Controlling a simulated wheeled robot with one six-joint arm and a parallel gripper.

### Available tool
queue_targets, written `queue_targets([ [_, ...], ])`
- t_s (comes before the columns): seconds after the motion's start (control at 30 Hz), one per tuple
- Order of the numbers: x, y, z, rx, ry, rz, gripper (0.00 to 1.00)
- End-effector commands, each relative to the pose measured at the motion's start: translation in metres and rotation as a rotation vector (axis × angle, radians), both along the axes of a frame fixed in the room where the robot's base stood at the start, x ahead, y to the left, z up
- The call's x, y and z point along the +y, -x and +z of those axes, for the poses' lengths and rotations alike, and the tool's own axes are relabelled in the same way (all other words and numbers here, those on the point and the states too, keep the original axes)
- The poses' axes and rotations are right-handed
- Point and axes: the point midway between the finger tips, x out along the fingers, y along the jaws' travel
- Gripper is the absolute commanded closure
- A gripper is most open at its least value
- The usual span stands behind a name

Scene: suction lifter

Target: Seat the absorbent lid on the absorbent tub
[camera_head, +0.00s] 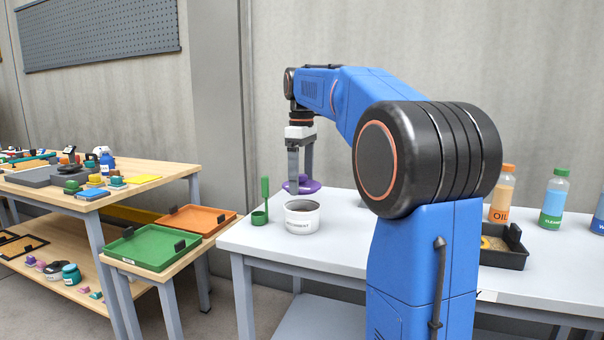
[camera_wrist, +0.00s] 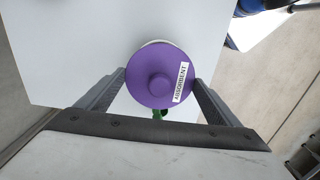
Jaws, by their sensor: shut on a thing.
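The purple absorbent lid (camera_head: 312,187) has a round knob and a white label reading ABSORBENT in the wrist view (camera_wrist: 142,88). My gripper (camera_head: 300,184) is shut on the lid, with one finger on each side, and also shows in the wrist view (camera_wrist: 160,78). The white absorbent tub (camera_head: 301,221) stands upright on the light table, its dark open top showing in the head view. The lid is above the tub and apart from it. In the wrist view the lid hides most of the tub; only a pale rim shows past its upper edge.
A green scoop (camera_head: 260,216) with an upright handle stands just left of the tub. Oil (camera_head: 501,198) and cleaner (camera_head: 553,205) bottles and a black tray (camera_head: 513,259) are at the right. Green (camera_head: 145,264) and orange (camera_head: 222,212) trays lie left, across a gap.

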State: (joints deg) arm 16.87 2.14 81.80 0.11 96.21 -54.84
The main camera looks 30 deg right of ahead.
Motion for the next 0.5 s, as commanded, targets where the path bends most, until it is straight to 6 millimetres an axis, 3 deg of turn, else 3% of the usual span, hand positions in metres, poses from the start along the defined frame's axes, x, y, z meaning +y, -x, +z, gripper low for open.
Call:
queue_targets([
  [0.5,0.000,0.000,-0.034,0.001,0.000,0.000,0.35],
])
